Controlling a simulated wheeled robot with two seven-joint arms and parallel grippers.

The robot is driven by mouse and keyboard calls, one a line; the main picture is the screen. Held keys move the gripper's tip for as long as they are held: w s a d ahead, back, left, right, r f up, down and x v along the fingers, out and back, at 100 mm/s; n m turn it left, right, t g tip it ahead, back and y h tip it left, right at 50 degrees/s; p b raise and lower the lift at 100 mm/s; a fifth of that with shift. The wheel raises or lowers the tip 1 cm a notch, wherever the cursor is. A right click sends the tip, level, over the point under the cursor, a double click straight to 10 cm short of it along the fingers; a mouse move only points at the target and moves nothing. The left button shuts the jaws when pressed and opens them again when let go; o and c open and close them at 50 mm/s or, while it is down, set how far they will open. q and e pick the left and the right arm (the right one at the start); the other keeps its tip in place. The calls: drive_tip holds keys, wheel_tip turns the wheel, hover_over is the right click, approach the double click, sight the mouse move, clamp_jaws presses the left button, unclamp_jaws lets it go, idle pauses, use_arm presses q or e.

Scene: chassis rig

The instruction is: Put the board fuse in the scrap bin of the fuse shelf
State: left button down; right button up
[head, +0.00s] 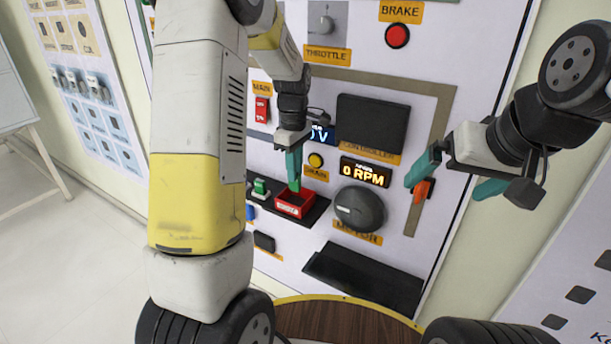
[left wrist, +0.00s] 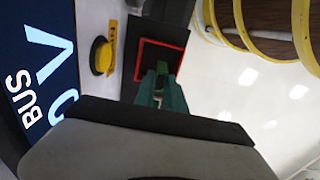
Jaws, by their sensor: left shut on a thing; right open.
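My left gripper (head: 293,168) points down and is shut on a green fuse (head: 294,186). The fuse also shows between the teal fingers in the left wrist view (left wrist: 162,68). Its lower end is at the mouth of the red scrap bin (head: 295,211); I cannot tell whether it is inside the rim. The bin's red rim frames a dark inside in the left wrist view (left wrist: 184,52). The bin stands on the black fuse shelf (head: 318,209). My right gripper (head: 456,178) is open and empty, in front of the panel's right side.
Another green fuse (head: 260,187) stands on the shelf left of the bin. A yellow button (head: 316,160) is just above. An empty black ledge (head: 365,279) juts out lower down.

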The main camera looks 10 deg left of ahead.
sight(295, 186)
use_arm(q)
wheel_tip(295, 186, down, 5)
drive_tip(key=shift+f, duration=0.1)
drive_tip(key=shift+w+f, duration=0.15)
drive_tip(key=shift+f, duration=0.15)
drive_tip(key=c, duration=1.4)
unclamp_jaws()
drive_tip(key=shift+f, duration=0.15)
